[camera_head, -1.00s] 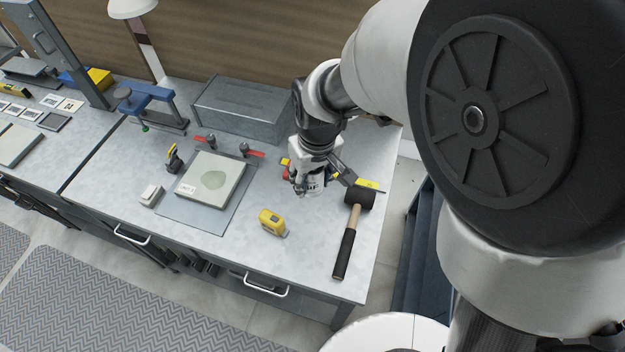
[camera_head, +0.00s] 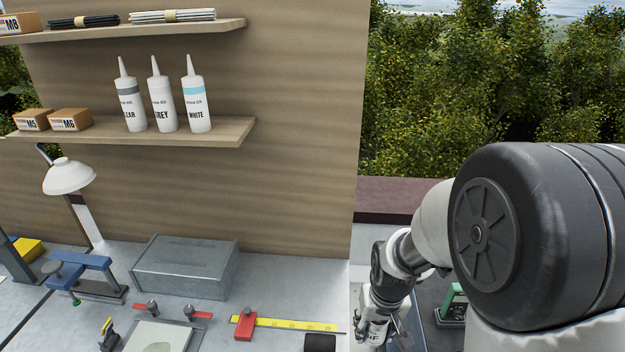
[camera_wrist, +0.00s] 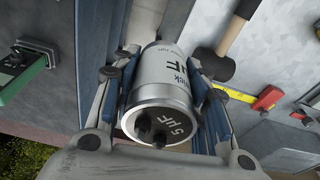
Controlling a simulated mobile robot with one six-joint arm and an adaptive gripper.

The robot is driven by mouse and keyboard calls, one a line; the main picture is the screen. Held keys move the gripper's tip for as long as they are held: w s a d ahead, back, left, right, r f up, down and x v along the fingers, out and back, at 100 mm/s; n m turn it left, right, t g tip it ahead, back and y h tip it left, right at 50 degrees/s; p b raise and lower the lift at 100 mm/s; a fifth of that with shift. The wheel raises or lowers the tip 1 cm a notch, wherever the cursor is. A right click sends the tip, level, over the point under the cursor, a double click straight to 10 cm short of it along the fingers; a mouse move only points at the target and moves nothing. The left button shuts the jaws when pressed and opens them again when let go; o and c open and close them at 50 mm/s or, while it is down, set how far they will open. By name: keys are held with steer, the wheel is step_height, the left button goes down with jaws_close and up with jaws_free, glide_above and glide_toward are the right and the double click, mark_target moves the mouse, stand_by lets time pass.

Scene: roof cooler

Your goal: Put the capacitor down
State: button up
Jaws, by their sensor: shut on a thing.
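The capacitor (camera_wrist: 158,88) is a silver cylinder with dark lettering and two dark terminals on its near end. My gripper (camera_wrist: 165,75) is shut on it, with a finger on each side, in the wrist view. In the head view my gripper (camera_head: 378,328) is at the lower middle, just right of the bench's right end, and the capacitor (camera_head: 374,333) shows partly between the fingers. Below it in the wrist view are a pale edge and grey surfaces; I cannot tell its height above them.
The workbench (camera_head: 285,290) holds a grey metal box (camera_head: 185,268), a red and yellow square (camera_head: 285,324), a mallet head (camera_head: 320,343) and a blue clamp (camera_head: 85,275). Sealant tubes (camera_head: 160,100) stand on a shelf. A green-framed item (camera_wrist: 25,70) lies left in the wrist view.

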steer(key=shift+d+f, duration=0.1)
steer(key=shift+d, duration=0.45)
steer(key=s+a+r+n, duration=0.2)
steer(key=a+n, duration=0.1)
steer(key=a, duration=0.5)
steer(key=s+a+r+n+y, duration=0.1)
steer(key=a+r+n, duration=0.1)
steer(key=a, duration=0.6)
steer(key=s+a+r+n, duration=0.2)
steer(key=a+n, duration=0.1)
steer(key=a, duration=0.5)
step_height(320, 180, down, 15)
steer(key=b, duration=0.5)
steer(key=shift+w+a, duration=0.1)
steer(key=shift+a, duration=0.05)
steer(key=shift+f+b, duration=0.8)
steer(key=shift+f, duration=1.45)
steer(key=shift+f, duration=0.15)
steer(key=o, duration=1.3)
